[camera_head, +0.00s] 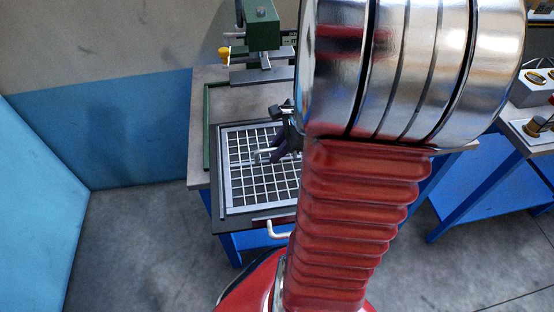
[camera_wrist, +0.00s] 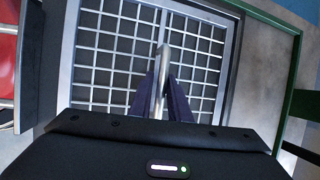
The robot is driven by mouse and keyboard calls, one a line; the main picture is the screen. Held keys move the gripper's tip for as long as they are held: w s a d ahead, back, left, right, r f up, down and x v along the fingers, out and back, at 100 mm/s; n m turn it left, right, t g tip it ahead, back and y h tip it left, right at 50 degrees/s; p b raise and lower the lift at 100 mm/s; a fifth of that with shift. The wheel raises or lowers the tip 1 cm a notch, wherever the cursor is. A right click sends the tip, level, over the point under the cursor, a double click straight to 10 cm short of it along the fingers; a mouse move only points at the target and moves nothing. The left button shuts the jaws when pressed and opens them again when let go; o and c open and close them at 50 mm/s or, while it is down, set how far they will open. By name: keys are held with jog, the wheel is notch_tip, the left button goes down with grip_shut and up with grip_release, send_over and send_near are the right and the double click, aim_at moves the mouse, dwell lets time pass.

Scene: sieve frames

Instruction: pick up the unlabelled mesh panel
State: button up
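A mesh panel (camera_head: 236,200) with a pale metal frame and a square grid lies on the black plate of the workbench, in the middle of the head view. I see no label on the parts that show. It fills much of the wrist view (camera_wrist: 226,60). A silver bar handle (camera_wrist: 165,50) stands up from its middle. My gripper (camera_wrist: 163,85) has its dark purple fingers close together on both sides of this handle and appears shut on it. In the head view my gripper (camera_head: 277,153) is over the panel's middle, and my arm hides the panel's right side.
A green-headed press (camera_head: 262,30) with a yellow knob stands behind the panel. A green rail (camera_head: 207,130) runs along the left side. A pale handle (camera_head: 278,231) sticks out at the bench's front. A second blue bench (camera_head: 480,190) stands right. The floor at left is clear.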

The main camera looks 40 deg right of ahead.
aim_at(276, 148)
grip_shut()
dwell(0.9)
dwell(0.4)
notch_tip(276, 148, up, 10)
jog(key=shift+r, duration=0.15)
dwell(0.4)
jog(key=shift+w, duration=0.15)
dwell(0.6)
